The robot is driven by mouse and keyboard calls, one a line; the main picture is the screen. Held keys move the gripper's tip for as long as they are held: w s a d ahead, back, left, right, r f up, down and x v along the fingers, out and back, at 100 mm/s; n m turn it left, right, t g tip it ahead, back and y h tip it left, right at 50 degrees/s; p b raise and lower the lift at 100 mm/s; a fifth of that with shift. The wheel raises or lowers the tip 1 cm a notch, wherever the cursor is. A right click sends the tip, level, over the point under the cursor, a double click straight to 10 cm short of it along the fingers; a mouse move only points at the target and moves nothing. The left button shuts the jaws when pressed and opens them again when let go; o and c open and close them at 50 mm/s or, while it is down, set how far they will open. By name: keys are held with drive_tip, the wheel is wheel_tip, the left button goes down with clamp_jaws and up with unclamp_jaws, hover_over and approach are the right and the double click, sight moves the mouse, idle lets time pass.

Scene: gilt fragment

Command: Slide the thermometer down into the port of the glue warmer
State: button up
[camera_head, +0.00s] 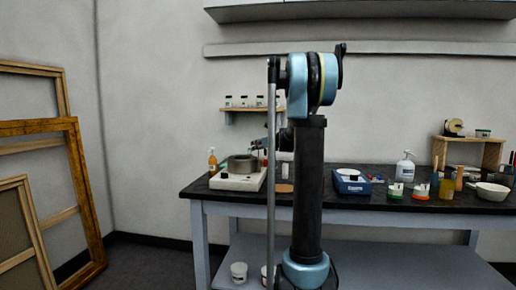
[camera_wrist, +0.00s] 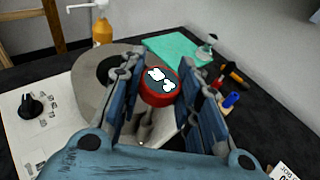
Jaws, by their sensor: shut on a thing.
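The thermometer (camera_wrist: 160,87) has a round dark dial with white marks and a red rim. My gripper (camera_wrist: 161,76) is shut on it, with a blue-grey finger on each side of the dial. Its metal stem runs down between the fingers towards the white housing. The glue warmer (camera_wrist: 34,133) is a white box with a black knob and a grey round pot; in the head view it (camera_head: 236,182) stands at the left end of the bench. The port is hidden, and I cannot tell whether the stem tip touches it. My arm largely hides the gripper in the head view.
An orange pump bottle (camera_wrist: 101,28) stands behind the warmer. A green cloth (camera_wrist: 178,46) and several small tools lie to the right on the dark bench (camera_wrist: 270,112). A blue scale (camera_head: 351,183) and several jars stand farther right.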

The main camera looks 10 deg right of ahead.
drive_tip(key=o, duration=1)
drive_tip(key=shift+o, duration=0.2)
drive_tip(key=v, duration=1.2)
drive_tip(key=shift+a+f, duration=0.1)
drive_tip(key=shift+f, duration=0.05)
